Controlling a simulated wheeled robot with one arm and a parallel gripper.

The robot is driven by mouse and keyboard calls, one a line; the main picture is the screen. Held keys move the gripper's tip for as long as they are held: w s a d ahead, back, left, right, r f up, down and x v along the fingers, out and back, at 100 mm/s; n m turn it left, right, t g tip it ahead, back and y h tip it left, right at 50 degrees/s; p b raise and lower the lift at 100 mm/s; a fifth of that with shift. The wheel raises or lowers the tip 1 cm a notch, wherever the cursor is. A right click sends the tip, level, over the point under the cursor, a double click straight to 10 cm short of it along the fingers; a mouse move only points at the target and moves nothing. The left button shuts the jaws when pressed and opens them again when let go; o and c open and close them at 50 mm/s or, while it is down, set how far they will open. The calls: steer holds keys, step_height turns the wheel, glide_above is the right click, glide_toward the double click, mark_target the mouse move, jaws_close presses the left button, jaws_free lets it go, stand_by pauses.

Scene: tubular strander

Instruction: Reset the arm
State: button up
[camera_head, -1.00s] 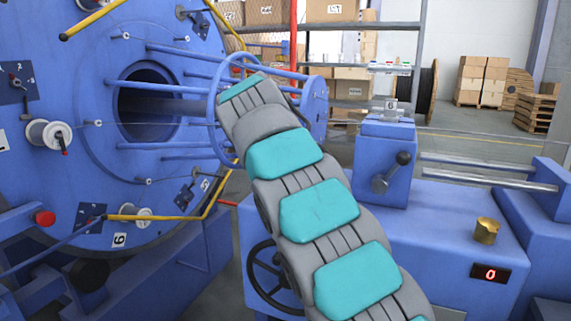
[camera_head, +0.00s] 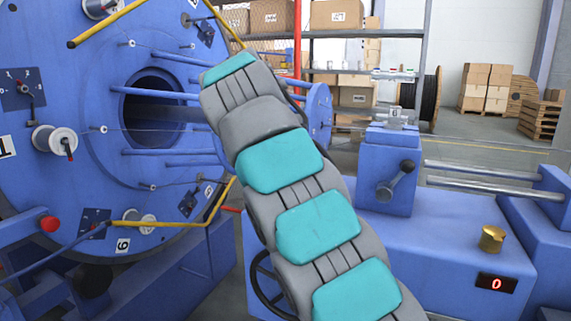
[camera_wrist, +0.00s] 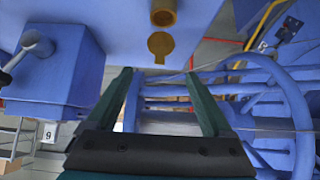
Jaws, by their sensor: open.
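My arm, grey with teal pads (camera_head: 280,160), rises from the lower right to the upper middle in the head view. It crosses in front of the blue strander and hides part of its tubes. My gripper itself is hidden there. In the wrist view my gripper (camera_wrist: 157,74) shows two dark green fingers spread apart with nothing held between them. Beyond the fingertips are a blue panel with a brass fitting (camera_wrist: 160,46) and blue machine tubes and rings (camera_wrist: 285,85).
The blue strander disc (camera_head: 100,190) with wire spools (camera_head: 54,140) fills the left. A blue bench (camera_head: 420,260) carries a brass cup (camera_head: 491,238) and a block with a lever (camera_head: 388,170). Thin wires run across. Shelves and cartons (camera_head: 485,85) stand behind.

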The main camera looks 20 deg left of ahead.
steer(key=shift+s+r, duration=0.2)
steer(key=shift+s, duration=0.05)
steer(key=s+d+f+g+h, duration=0.1)
steer(key=d+f, duration=0.1)
steer(key=d, duration=0.6)
steer(key=s+d+f+g, duration=0.1)
steer(key=d+f, duration=0.1)
steer(key=d, duration=0.7)
steer(key=s+d+f+g+h, duration=0.1)
steer(key=s+d+f+g, duration=0.1)
steer(key=d, duration=0.6)
steer(key=shift+s+d+f+h, duration=0.1)
steer(key=shift+d+f+h, duration=0.1)
steer(key=shift+f+h, duration=0.15)
steer(key=s+d+f+g+y, duration=0.1)
steer(key=s+d+f+g, duration=0.1)
steer(key=s+d+f, duration=0.65)
steer(key=s+d+f+g+y, duration=0.15)
steer(key=s+d+f, duration=0.35)
steer(key=s, duration=0.6)
steer(key=s+f+g, duration=0.1)
steer(key=s+f, duration=0.4)
steer(key=s, duration=0.4)
steer(key=s+f+g+y, duration=0.1)
steer(key=s+f+g, duration=0.1)
steer(key=s+f, duration=0.3)
steer(key=s, duration=0.4)
steer(key=shift+n, duration=0.4)
